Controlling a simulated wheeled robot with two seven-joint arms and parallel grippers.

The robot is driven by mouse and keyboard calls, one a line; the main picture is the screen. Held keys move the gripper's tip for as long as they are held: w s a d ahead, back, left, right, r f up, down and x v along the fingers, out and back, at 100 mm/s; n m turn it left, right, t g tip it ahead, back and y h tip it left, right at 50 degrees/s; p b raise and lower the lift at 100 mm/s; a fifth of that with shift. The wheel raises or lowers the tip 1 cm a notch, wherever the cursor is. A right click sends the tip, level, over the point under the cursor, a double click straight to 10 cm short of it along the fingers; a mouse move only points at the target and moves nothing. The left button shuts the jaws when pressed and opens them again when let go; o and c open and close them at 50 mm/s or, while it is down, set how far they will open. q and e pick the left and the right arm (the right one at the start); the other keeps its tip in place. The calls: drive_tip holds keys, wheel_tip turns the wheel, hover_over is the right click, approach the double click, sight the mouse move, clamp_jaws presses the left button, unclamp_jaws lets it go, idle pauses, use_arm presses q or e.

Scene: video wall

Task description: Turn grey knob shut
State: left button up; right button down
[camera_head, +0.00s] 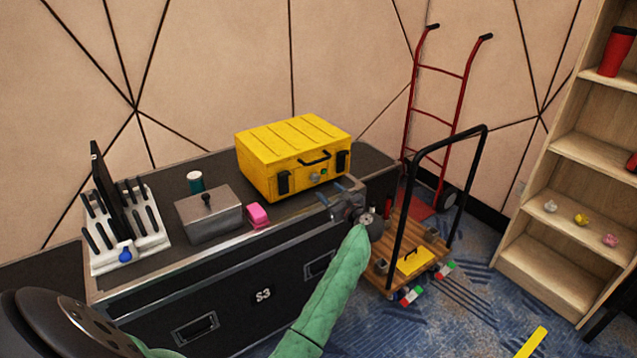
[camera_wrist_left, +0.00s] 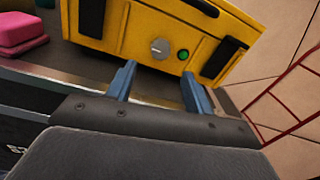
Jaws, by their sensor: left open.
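The grey knob (camera_wrist_left: 160,47) is a small hexagonal piece on the front face of the yellow case (camera_head: 290,150), beside a round green button (camera_wrist_left: 183,55). In the head view the grey knob (camera_head: 314,177) is small and its turn angle cannot be read. My left gripper (camera_head: 338,190) is at the front right of the case, above the edge of the black road case. In the left wrist view its two blue fingers (camera_wrist_left: 159,72) are open and empty, apart from the knob, which appears between and beyond their tips. My right gripper is not in view.
The yellow case stands on a black road case marked S3 (camera_head: 230,310). A pink block (camera_head: 257,215), a grey box (camera_head: 208,215) and a white rack (camera_head: 130,240) stand left of it. A trolley (camera_head: 385,240) and a red hand truck (camera_head: 437,120) stand to the right.

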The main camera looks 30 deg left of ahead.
sight(317, 180)
use_arm(q)
drive_tip(key=p+x, duration=0.1)
drive_tip(key=x, duration=0.5)
drive_tip(key=shift+a+r, duration=0.1)
drive_tip(key=shift+x, duration=0.75)
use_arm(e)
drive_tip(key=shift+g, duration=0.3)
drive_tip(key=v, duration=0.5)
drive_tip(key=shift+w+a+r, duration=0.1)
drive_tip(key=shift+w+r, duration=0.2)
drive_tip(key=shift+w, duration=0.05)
use_arm(q)
drive_tip(key=c, duration=1)
